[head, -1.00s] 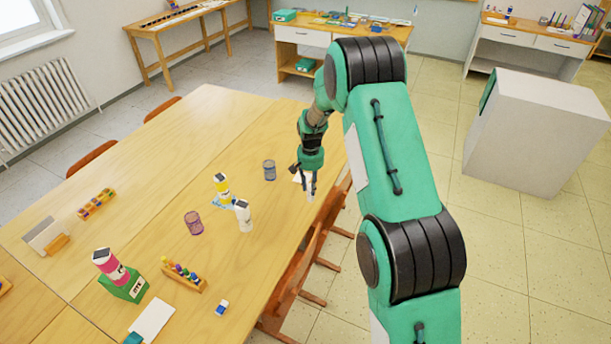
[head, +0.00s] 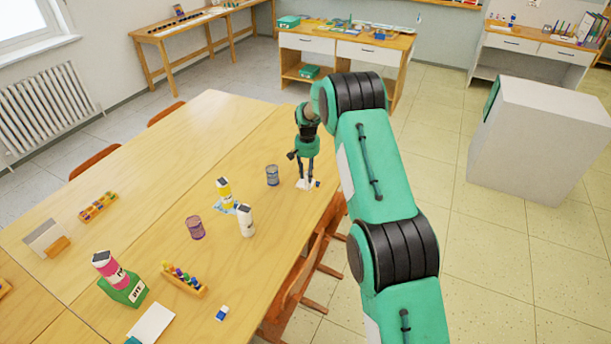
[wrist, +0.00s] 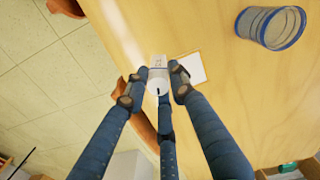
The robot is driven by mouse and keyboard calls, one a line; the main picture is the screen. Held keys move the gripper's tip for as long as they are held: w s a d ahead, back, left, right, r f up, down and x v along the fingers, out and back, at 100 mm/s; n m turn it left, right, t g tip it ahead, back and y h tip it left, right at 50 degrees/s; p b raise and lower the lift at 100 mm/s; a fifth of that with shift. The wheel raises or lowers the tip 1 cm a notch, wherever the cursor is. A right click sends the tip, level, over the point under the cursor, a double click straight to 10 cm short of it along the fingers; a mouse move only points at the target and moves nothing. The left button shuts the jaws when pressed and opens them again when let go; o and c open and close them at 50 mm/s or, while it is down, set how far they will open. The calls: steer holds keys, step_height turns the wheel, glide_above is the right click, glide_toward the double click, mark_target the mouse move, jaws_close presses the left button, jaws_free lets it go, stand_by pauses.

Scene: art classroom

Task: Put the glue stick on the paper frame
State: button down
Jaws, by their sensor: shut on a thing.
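The glue stick (wrist: 158,74), a small white cylinder with a bluish band, is held between the fingers of my gripper (wrist: 157,85) in the wrist view. In the head view my gripper (head: 305,178) points down over the right edge of the table, and its fingers mostly hide the glue stick. The paper frame (wrist: 192,68) is a white flat piece beside the glue stick in the wrist view, partly covered by a finger. It also shows as a white patch (head: 301,186) at the fingertips in the head view. I cannot tell whether the glue stick touches it.
A blue mesh cup (head: 272,176) stands left of my gripper and also shows in the wrist view (wrist: 270,27). White and yellow bottles (head: 246,222) and a purple cup (head: 195,228) stand nearer. Chairs (head: 300,275) line the table's right edge.

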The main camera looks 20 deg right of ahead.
steer(key=w, duration=0.4)
steer(key=shift+w+d+f, duration=0.2)
steer(key=shift+d, duration=0.1)
steer(key=shift+f+b, duration=0.7)
steer(key=shift+f, duration=1.1)
steer(key=shift+f, duration=0.1)
steer(key=c, duration=1.5)
jaws_free()
steer(key=shift+o, duration=0.2)
step_height(320, 180, up, 12)
steer(key=p, duration=0.2)
